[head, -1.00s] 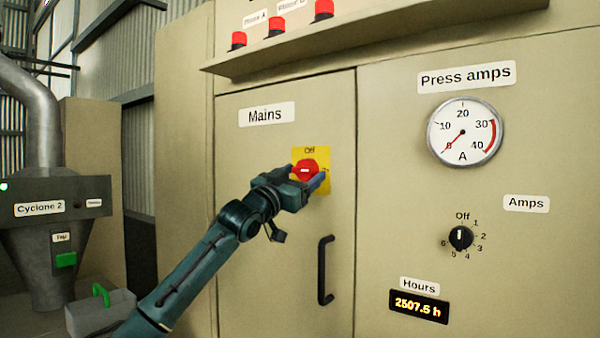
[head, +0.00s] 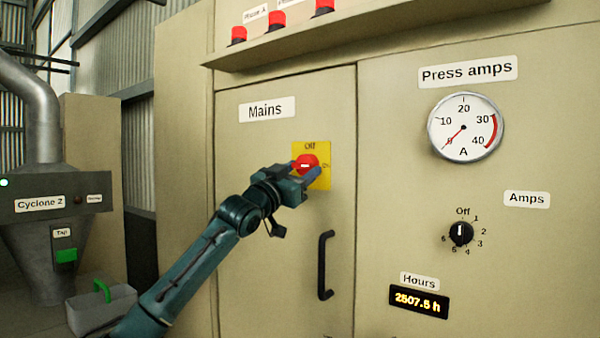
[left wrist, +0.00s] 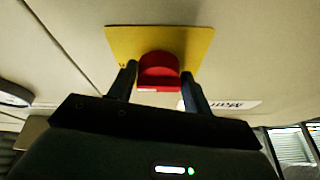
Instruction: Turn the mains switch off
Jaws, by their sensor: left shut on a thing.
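The mains switch is a red rotary knob (head: 307,161) on a yellow plate (head: 322,148) under the Mains label. "Off" is printed at the plate's top; a second mark at its right is partly hidden by a finger. A white mark on the knob looks roughly level, not pointing up at "Off". My left gripper (head: 305,168) is shut on the knob, one finger on each side. In the left wrist view the red knob (left wrist: 158,70) sits between the two dark fingers, in front of the yellow plate (left wrist: 195,42). My right gripper is not in view.
A black door handle (head: 326,265) is below the switch. To the right are the Press amps gauge (head: 465,128), reading near zero, and a black Amps selector (head: 461,234). A shelf edge (head: 370,35) juts out above. A grey toolbox (head: 100,308) stands low at left.

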